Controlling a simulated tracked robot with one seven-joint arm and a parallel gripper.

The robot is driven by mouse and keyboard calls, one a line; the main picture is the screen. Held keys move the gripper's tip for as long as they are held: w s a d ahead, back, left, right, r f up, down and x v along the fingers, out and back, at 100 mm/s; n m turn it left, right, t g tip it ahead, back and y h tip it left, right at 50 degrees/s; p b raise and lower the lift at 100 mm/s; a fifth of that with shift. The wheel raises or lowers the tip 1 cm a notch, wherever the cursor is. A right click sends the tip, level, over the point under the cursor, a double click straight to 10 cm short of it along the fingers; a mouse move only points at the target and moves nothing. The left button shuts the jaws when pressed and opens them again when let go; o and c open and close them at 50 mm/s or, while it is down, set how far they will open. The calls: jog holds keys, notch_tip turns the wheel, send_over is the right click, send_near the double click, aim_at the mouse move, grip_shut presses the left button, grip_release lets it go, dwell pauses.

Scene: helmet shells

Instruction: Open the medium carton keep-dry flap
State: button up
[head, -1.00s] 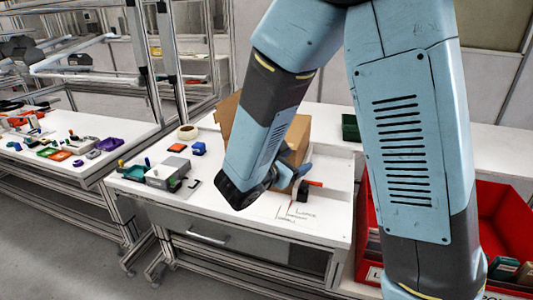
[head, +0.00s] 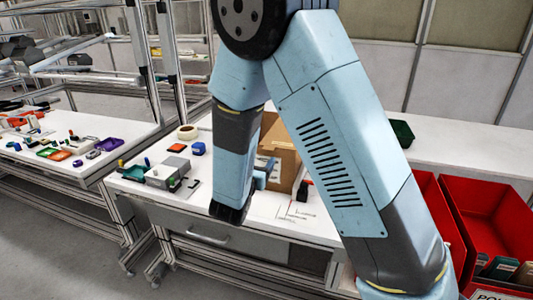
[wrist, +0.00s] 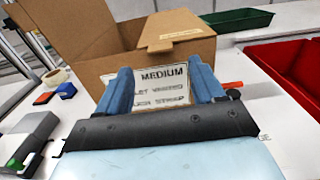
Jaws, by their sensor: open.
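The medium carton (wrist: 215,60) is a brown cardboard box on the white workbench. Its front label (wrist: 165,85) reads "MEDIUM" with smaller lines below. At the top front edge a flap tab (wrist: 172,42) bears a small pale strip, too small to read. A brown flap (wrist: 70,25) stands raised at the carton's left in the wrist view. In the head view the carton (head: 285,158) is partly hidden behind my arm. My gripper (wrist: 160,72) is open and empty, its blue fingers in front of the label, below the tab. I cannot tell whether they touch the carton.
Left of the carton lie a tape roll (head: 187,132), a blue block (head: 198,149) and a grey device (head: 168,172). A green tray (head: 402,133) stands behind on the right. Red bins (head: 490,215) stand at right. The bench front is mostly clear.

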jog(key=x, duration=0.6)
jog(key=shift+w, duration=0.3)
grip_shut()
dwell(0.4)
jog(key=shift+d, duration=0.15)
